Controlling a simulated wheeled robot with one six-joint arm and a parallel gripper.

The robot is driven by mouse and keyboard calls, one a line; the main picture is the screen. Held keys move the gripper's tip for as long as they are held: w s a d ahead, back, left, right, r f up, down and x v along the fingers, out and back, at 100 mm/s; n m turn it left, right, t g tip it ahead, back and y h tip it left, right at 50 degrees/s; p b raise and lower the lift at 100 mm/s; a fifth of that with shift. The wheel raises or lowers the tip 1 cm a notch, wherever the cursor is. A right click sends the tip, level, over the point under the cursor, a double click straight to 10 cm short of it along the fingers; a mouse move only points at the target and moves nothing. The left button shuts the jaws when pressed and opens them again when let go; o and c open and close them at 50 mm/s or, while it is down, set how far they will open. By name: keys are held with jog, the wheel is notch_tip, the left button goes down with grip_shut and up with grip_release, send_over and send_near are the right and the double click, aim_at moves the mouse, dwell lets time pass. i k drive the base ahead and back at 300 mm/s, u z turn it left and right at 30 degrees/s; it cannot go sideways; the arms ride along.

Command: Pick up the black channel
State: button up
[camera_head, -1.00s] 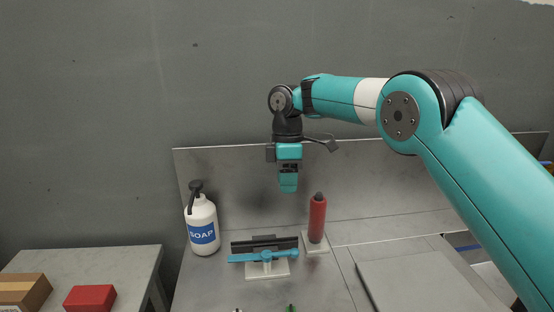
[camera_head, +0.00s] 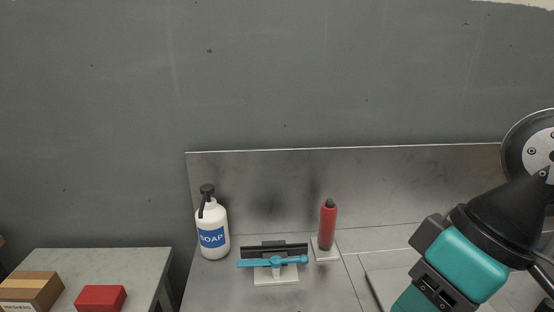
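The black channel (camera_head: 274,249) is a long dark bar lying left to right on the grey metal counter. A blue bar (camera_head: 272,262) on a pale stand (camera_head: 276,278) is just in front of it and hides part of its front. My gripper (camera_head: 420,300) is in the lower right, large and close to the camera, well to the right of the channel and apart from it. Its fingertips run toward the bottom edge of the picture, so I cannot see whether it is open or shut.
A white soap bottle (camera_head: 212,230) stands left of the channel. A red bottle (camera_head: 327,224) on a pale base (camera_head: 324,252) stands to its right. A metal backsplash (camera_head: 400,180) rises behind. At the left, a side table (camera_head: 100,262) holds a cardboard box (camera_head: 30,290) and a red box (camera_head: 101,298).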

aim_at(248, 252)
jog(key=u, duration=2)
jog(key=k, duration=0.85)
jog(key=z, duration=0.75)
jog(key=i, duration=0.5)
jog(key=u, duration=0.05)
